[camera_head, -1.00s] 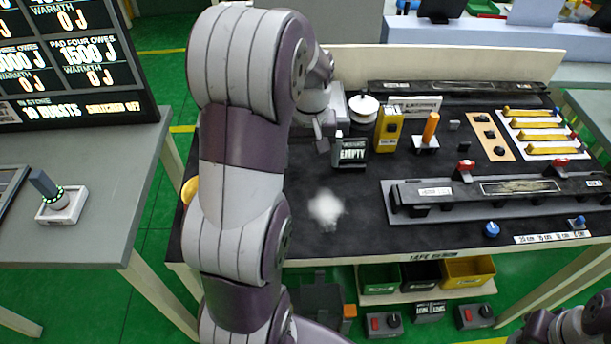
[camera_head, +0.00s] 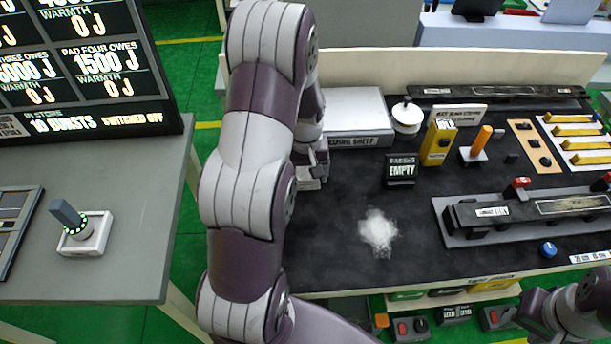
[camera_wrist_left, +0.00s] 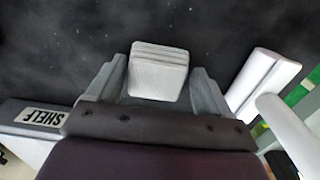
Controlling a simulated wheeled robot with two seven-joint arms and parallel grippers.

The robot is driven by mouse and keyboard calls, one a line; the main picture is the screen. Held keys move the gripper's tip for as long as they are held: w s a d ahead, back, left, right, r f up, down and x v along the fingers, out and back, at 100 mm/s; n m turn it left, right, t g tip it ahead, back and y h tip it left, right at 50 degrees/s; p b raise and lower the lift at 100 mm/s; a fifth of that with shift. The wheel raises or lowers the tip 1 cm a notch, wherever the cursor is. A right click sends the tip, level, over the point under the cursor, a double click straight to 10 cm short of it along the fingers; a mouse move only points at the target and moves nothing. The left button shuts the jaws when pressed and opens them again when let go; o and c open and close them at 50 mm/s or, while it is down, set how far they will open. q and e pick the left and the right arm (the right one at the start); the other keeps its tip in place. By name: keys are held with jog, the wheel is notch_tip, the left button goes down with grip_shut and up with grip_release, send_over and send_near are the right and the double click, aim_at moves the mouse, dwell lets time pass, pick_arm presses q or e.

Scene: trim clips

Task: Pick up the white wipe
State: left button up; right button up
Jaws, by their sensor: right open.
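The white wipe (camera_wrist_left: 158,72) shows in the left wrist view as a pale folded block with layered edges. It lies between the two fingers of my left gripper (camera_wrist_left: 158,85), over the black bench top. Its sides are very close to both fingers, and I cannot tell whether they touch. In the head view my left gripper (camera_head: 311,165) is low over the bench's left part, partly hidden by my arm, with a white piece below it. My right arm shows at the lower right corner of the head view; its gripper is out of sight.
A white patch (camera_head: 378,232) marks the black bench top (camera_head: 335,265). A long black fixture (camera_head: 530,209) lies to the right.

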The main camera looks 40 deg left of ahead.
pick_arm(q)
jog(key=shift+d+r, duration=0.1)
jog(key=shift+d, duration=0.1)
jog(key=c, duration=0.6)
jog(key=shift+o, duration=0.2)
jog(key=shift+a, duration=0.15)
jog(key=shift+r, duration=0.35)
jog(key=r, duration=0.2)
jog(key=d+r, duration=0.1)
jog(key=r, duration=0.1)
jog(key=shift+w, duration=0.35)
jog(key=w+d+r+b, duration=0.1)
jog(key=w+d+r, duration=0.4)
jog(key=d, duration=0.4)
jog(key=shift+w+r, duration=0.3)
jog(key=shift+r, duration=0.35)
